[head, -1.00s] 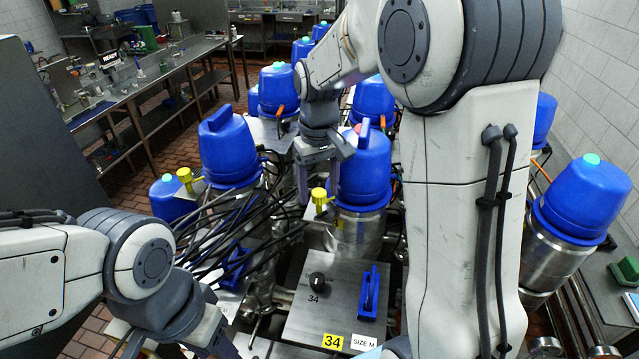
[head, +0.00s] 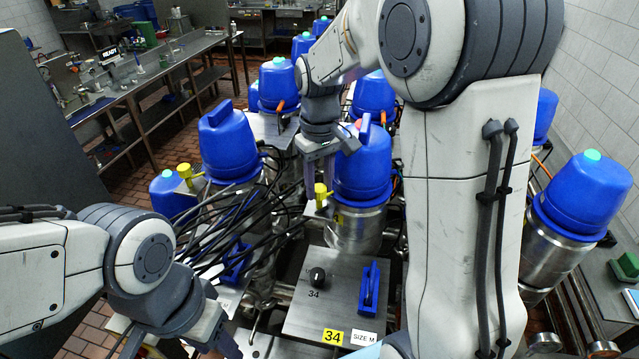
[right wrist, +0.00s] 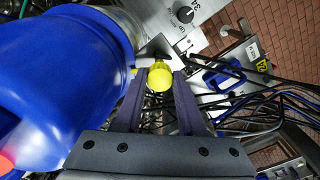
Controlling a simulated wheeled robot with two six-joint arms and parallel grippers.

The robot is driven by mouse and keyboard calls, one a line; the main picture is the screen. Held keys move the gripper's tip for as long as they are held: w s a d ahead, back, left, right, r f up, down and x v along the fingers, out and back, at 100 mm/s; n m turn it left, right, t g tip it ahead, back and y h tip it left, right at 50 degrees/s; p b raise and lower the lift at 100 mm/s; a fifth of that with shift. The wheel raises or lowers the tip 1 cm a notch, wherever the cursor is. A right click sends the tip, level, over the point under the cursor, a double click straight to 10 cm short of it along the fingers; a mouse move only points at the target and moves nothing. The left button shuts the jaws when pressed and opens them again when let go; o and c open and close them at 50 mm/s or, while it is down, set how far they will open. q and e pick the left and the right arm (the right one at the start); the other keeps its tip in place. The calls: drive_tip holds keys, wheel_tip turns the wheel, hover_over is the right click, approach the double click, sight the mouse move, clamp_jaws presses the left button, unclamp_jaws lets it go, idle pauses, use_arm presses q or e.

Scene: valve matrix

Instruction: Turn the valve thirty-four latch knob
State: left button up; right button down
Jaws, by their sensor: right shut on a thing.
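The yellow latch knob (head: 320,191) sits on a small bracket at the left of the blue-capped valve (head: 362,165), behind the steel plate (head: 325,305) marked 34. My right gripper (head: 320,172) comes down from above and is shut on this knob. In the right wrist view the knob (right wrist: 160,76) lies between the two fingertips, and the blue cap (right wrist: 65,75) fills the left side. My left gripper (head: 228,345) is at the lower left, and its fingers are mostly hidden, so its opening is unclear.
The plate carries a black dial (head: 317,275) and a blue handle (head: 369,287). Black cables (head: 225,225) run close at the left of the knob. Another yellow knob (head: 187,173) stands further left by another blue-capped valve (head: 227,145).

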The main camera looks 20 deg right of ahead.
drive_tip(key=n, duration=1.1)
drive_tip(key=shift+n+b, duration=0.3)
drive_tip(key=shift+b, duration=0.05)
drive_tip(key=shift+n, duration=1.9)
drive_tip(key=c, duration=0.5)
unclamp_jaws()
drive_tip(key=shift+r, duration=0.1)
